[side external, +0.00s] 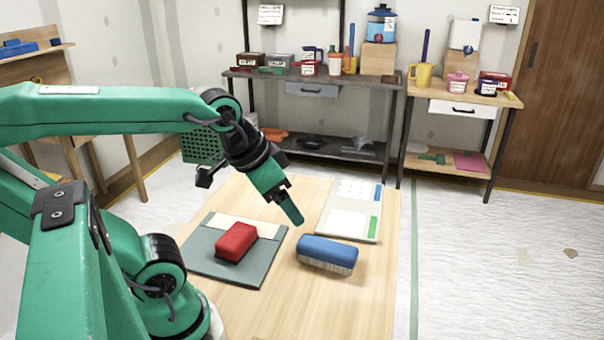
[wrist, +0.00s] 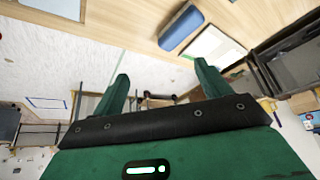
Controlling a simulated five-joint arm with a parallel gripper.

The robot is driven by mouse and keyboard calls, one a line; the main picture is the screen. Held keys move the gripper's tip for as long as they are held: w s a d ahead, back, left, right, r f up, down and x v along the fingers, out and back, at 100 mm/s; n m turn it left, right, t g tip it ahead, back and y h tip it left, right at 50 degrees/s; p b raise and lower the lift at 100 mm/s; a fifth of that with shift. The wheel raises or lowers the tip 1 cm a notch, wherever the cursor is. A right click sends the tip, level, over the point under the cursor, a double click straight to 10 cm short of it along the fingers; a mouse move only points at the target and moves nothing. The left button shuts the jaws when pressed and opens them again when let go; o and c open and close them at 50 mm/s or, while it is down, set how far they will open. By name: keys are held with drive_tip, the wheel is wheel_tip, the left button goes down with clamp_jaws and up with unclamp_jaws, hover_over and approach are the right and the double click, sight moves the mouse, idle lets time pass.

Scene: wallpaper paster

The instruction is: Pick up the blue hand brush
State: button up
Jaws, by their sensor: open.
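The blue hand brush (side external: 327,252) lies on the wooden table with its pale bristles down, near the right edge. It also shows in the wrist view (wrist: 181,27), beyond my fingers near the top. My gripper (side external: 292,212) is above the table, up and to the left of the brush in the side view, and apart from it. In the wrist view my gripper's two green fingers (wrist: 164,84) stand apart with nothing between them.
A red block (side external: 236,241) lies on a grey-green mat (side external: 262,272) left of the brush. A white board (side external: 350,222) with blue and green patches lies behind the brush. The front of the wooden table (side external: 330,310) is clear. Shelves (side external: 340,80) with containers stand at the back wall.

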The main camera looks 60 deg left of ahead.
drive_tip(key=w+a+f+m+g, duration=0.25)
drive_tip(key=w+f+m, duration=0.2)
drive_tip(key=w, duration=0.35)
drive_tip(key=m+g, duration=0.3)
drive_tip(key=m, duration=0.2)
hover_over(327, 245)
wheel_tip(327, 245, down, 9)
drive_tip(key=shift+s+d+r, duration=0.1)
drive_tip(key=shift+w+f+m, duration=0.3)
drive_tip(key=shift+f+m, duration=0.05)
drive_tip(key=shift+f, duration=0.35)
drive_tip(key=shift+f, duration=1.3)
drive_tip(key=shift+s+f, duration=0.15)
drive_tip(key=shift+f, duration=2.45)
